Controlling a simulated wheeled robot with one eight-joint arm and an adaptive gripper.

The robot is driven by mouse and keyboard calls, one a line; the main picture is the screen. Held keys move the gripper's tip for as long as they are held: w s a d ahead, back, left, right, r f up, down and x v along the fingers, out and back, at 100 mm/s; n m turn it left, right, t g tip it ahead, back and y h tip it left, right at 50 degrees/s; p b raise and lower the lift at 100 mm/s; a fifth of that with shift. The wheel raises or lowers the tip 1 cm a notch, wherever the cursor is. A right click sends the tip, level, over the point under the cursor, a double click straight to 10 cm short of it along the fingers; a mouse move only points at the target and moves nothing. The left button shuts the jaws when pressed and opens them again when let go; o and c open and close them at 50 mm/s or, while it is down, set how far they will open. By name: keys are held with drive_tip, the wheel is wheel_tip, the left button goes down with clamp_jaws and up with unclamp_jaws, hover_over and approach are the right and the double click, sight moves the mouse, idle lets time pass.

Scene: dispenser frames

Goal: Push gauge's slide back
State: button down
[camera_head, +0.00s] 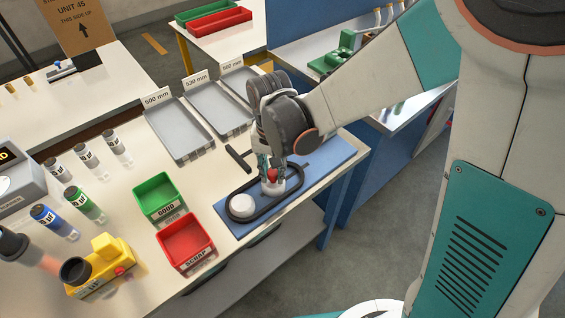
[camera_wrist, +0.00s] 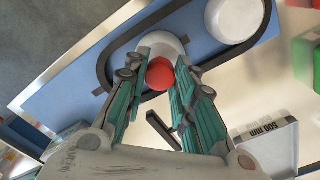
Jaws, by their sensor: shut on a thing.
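A black oval belt loop (camera_head: 262,207) lies on a blue mat (camera_head: 328,155), around a white round pulley (camera_head: 242,205) at its near left end. A second white round piece (camera_head: 272,187) sits inside the loop's other end, below my gripper. A red knob (camera_head: 272,174) shows there, and in the wrist view (camera_wrist: 160,73) it lies between my fingertips. My gripper (camera_head: 271,172) points down and is shut on the red knob. My fingers partly hide the knob and the white piece. I cannot tell which part is the gauge's slide.
A black T-shaped bar (camera_head: 238,158) lies beside the mat. A green bin (camera_head: 159,198) and a red scrap bin (camera_head: 186,242) stand to the left. Grey trays labelled by length (camera_head: 180,130) lie behind. A yellow device (camera_head: 100,268) stands at the near left.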

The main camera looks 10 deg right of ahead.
drive_tip(key=shift+s+a, duration=0.15)
drive_tip(key=c, duration=1.3)
unclamp_jaws()
drive_tip(key=shift+a, duration=0.15)
